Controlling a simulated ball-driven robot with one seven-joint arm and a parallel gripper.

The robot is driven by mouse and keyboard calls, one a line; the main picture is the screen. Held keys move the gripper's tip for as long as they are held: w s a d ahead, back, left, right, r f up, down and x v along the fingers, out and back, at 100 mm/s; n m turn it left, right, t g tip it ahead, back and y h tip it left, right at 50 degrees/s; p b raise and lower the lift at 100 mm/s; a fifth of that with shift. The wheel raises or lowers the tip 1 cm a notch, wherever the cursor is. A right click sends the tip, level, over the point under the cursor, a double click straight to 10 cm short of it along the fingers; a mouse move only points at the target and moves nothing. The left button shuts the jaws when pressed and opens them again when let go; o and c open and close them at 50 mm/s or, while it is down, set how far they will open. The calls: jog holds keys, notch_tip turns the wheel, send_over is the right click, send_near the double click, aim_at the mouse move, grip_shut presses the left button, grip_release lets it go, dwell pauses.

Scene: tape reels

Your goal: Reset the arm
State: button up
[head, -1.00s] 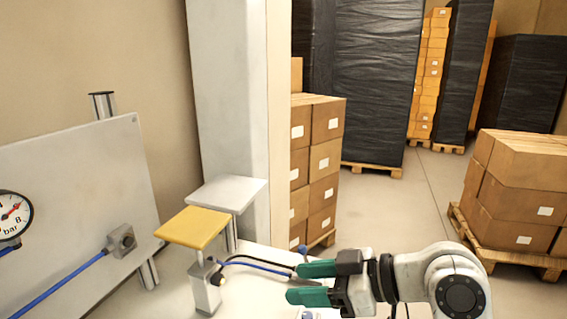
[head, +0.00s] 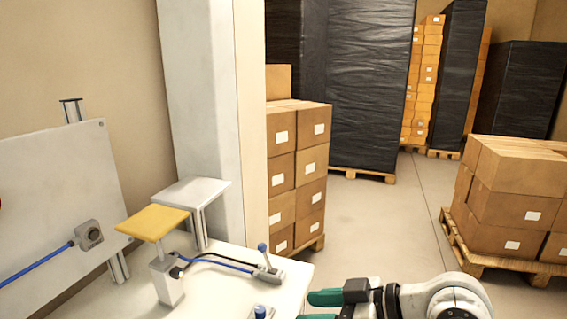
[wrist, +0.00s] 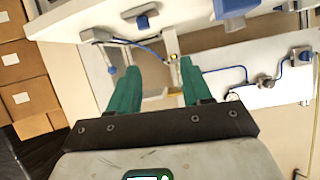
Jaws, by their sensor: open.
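My gripper (head: 309,308) is at the bottom edge of the head view, just right of the white table's corner. Its green fingers are apart with nothing between them, and the lower finger is partly cut off by the frame. In the wrist view my gripper (wrist: 158,72) shows both green fingers spread, with white table surfaces and blue hoses beyond them. No tape reel can be made out.
The white table (head: 225,290) carries a yellow plate (head: 154,223) on a post, a grey plate (head: 192,192) and a lever with a blue knob (head: 263,248). Stacked cartons (head: 296,170) stand behind it. More cartons (head: 520,190) sit on a pallet at right. Floor between is clear.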

jog(key=s+d+f+m+g+h, duration=0.1)
jog(key=s+d+f+m+h, duration=0.2)
jog(key=s+d+f, duration=0.4)
jog(key=s+d+f+m+h+p, duration=0.1)
jog(key=s+d+f+m+h, duration=0.25)
jog(key=s+f, duration=0.4)
jog(key=s+d+f+m+g+h, duration=0.15)
jog(key=s+d+f+m, duration=0.25)
jog(key=f, duration=0.5)
jog(key=s+d+f+m+h, duration=0.1)
jog(key=s+d+h, duration=0.1)
jog(key=s, duration=0.4)
jog(key=s+d+f+m+g+h, duration=0.1)
jog(key=s+d+f+h, duration=0.1)
jog(key=s+d, duration=0.3)
jog(key=shift+s, duration=0.6)
jog(key=shift+g, duration=0.25)
jog(key=shift+c, duration=0.6)
